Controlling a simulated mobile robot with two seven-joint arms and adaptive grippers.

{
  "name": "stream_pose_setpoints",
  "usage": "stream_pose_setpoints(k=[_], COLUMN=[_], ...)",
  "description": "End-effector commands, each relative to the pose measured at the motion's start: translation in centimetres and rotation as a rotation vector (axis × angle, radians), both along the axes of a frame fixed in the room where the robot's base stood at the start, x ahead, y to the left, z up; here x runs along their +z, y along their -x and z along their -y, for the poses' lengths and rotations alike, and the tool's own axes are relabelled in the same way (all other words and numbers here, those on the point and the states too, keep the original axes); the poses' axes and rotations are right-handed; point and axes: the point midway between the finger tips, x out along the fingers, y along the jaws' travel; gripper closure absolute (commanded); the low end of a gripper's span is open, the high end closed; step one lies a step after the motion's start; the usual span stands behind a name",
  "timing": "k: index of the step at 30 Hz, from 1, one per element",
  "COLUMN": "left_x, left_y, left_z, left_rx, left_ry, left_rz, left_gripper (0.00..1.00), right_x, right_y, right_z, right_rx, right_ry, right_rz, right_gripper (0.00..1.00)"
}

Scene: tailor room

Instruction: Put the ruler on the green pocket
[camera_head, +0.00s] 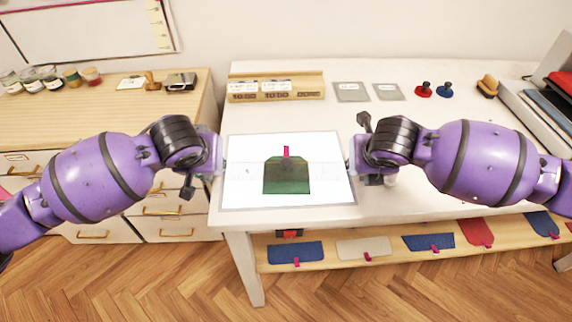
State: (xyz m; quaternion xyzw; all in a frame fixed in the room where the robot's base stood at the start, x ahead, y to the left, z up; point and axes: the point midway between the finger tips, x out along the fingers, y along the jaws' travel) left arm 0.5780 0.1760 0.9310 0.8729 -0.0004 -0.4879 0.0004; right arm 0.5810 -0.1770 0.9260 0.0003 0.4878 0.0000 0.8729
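The green pocket (287,182) lies near the middle of a bright white panel on the table, with a pink tab (286,152) at its top. A faint, clear strip that looks like the ruler (247,171) crosses the panel and the upper part of the pocket, between my two grippers. My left gripper (225,167) is at the strip's left end and my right gripper (348,167) at its right end. The fingers are small and partly hidden by the wrists, so their grip is unclear. I cannot tell whether the strip touches the pocket.
The white panel (240,199) lies at the table's left front. A wooden organizer (313,87), grey cards (351,91), and red (424,89) and blue (444,90) stamps stand behind. Several coloured pockets lie on the shelf (325,256) below. A wooden cabinet (110,112) stands left.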

Motion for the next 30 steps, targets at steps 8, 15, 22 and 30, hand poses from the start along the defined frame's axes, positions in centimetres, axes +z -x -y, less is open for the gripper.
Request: stream_pose_setpoints(k=[8, 15, 22, 30], left_x=[4.5, 8.3, 9.7, 9.8], left_y=[2.7, 5.0, 6.0, 6.0], left_z=[0.0, 0.0, 0.0, -0.1], left_rx=[-0.002, -0.001, 0.001, 0.001], left_ry=[0.0, -0.001, -0.001, -0.001], left_rz=[0.004, 0.003, 0.001, 0.0], left_gripper=[0.81, 0.81, 0.81, 0.81], right_x=[0.0, 0.0, 0.3, 4.3], right_y=[0.0, 0.0, 0.2, 2.5], right_z=[0.0, 0.0, 0.0, 0.0], right_rx=[0.0, 0.0, 0.0, 0.002], right_ry=[0.0, 0.0, 0.0, 0.001], right_rz=[0.0, 0.0, 0.001, 0.005], right_gripper=[0.81, 0.81, 0.81, 0.81])
